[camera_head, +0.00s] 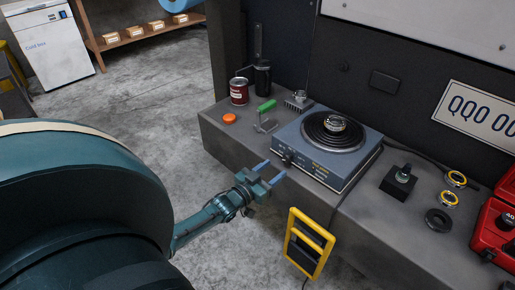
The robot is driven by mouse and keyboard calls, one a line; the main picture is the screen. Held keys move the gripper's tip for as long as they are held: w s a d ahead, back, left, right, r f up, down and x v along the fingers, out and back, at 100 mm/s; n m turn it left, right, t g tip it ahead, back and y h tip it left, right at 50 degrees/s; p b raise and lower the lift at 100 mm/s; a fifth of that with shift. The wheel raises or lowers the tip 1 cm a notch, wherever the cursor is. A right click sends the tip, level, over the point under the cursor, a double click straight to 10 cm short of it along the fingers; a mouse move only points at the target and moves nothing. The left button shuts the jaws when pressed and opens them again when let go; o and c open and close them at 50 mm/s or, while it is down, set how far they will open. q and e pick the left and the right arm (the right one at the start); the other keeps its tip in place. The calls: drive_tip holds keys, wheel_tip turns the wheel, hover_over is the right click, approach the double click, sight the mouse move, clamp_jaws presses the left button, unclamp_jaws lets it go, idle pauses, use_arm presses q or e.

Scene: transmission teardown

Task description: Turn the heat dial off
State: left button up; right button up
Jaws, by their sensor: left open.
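The heat dial is a small dark knob (287,160) at the front left corner of the blue-grey hot plate (345,177). The hot plate stands on the grey bench, with a round black coiled top. A metal ring-shaped part (335,123) rests on the coil. My left gripper (272,171) is open and empty, its two blue fingers pointing toward the dial from the front left. The fingers look just short of the dial; I cannot tell if either touches it. My right gripper is not in view.
A yellow-framed item (309,243) hangs at the bench front. A green-handled tool (266,107), red can (239,91) and orange cap (229,118) lie left of the hot plate. A black block (398,183), rings and a red case (492,238) are on the right.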

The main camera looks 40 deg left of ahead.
use_arm(q)
drive_tip(key=s, duration=0.7)
drive_tip(key=shift+s+a+p, duration=0.15)
drive_tip(key=shift+a+p, duration=0.15)
drive_tip(key=shift+p, duration=0.05)
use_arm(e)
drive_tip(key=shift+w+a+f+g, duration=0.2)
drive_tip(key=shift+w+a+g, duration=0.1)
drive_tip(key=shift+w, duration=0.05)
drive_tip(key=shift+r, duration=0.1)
